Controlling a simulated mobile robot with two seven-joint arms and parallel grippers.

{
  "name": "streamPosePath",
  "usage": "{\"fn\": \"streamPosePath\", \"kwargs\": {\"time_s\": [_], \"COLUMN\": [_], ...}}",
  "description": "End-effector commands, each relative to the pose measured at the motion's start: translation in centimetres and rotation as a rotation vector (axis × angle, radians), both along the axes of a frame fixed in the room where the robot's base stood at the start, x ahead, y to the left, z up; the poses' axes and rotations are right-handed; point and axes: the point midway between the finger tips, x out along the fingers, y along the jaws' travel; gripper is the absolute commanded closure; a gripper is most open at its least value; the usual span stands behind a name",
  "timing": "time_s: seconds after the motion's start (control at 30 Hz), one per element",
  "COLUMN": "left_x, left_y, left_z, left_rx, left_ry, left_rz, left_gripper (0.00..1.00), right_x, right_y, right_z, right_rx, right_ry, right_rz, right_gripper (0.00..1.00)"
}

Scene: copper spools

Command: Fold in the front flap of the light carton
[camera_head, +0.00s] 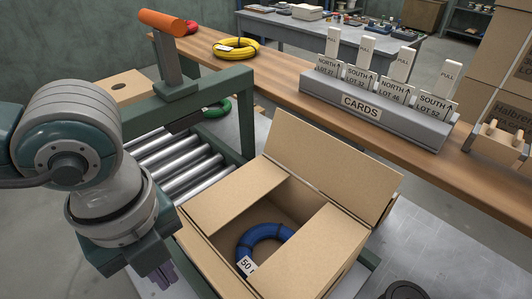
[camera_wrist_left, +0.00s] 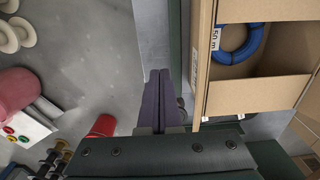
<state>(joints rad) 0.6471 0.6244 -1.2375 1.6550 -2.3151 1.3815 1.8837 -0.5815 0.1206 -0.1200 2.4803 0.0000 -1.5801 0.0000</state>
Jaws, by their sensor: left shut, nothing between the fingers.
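The light carton (camera_head: 345,270) stands open at the lower middle, with a blue coil (camera_head: 262,238) labelled 50 inside. The left flap (camera_head: 235,192) and right flap (camera_head: 312,252) lie folded inward, leaving a gap between them. The back flap (camera_head: 330,165) stands up and leans outward. The front flap (camera_head: 212,262) seems to hang outward on the near left side; its lower part is cut off. My left gripper (camera_head: 165,275) is shut and empty, pointing down beside that side. In the left wrist view, its purple fingers (camera_wrist_left: 158,75) are apart from the carton (camera_wrist_left: 245,95).
A green-framed roller conveyor (camera_head: 185,165) lies behind my left arm. A wooden bench (camera_head: 285,88) carries a grey card holder (camera_head: 375,112) and yellow coil (camera_head: 236,47). In the left wrist view, grey floor left of the fingers holds a red bucket (camera_wrist_left: 103,126).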

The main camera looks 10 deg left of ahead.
Motion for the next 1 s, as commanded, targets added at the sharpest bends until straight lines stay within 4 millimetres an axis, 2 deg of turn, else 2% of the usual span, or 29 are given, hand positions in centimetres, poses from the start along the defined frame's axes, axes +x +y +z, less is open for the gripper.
{"fn": "streamPosePath", "kwargs": {"time_s": [0.03, 0.23, 1.0], "left_x": [0.0, 0.0, 4.4], "left_y": [0.0, 0.0, -3.4], "left_z": [-0.7, -2.1, -2.0], "left_rx": [0.0, 0.001, 0.0], "left_ry": [0.0, 0.001, -0.002], "left_rz": [0.0, 0.001, 0.001], "left_gripper": [1.0, 1.0, 1.0], "right_x": [0.0, 0.0, 0.0], "right_y": [0.0, 0.0, 0.0], "right_z": [-0.7, -2.0, -5.6], "right_rx": [0.0, 0.0, 0.0], "right_ry": [0.0, 0.0, -0.001], "right_rz": [0.0, 0.0, 0.0], "right_gripper": [0.5, 0.5, 0.5]}}
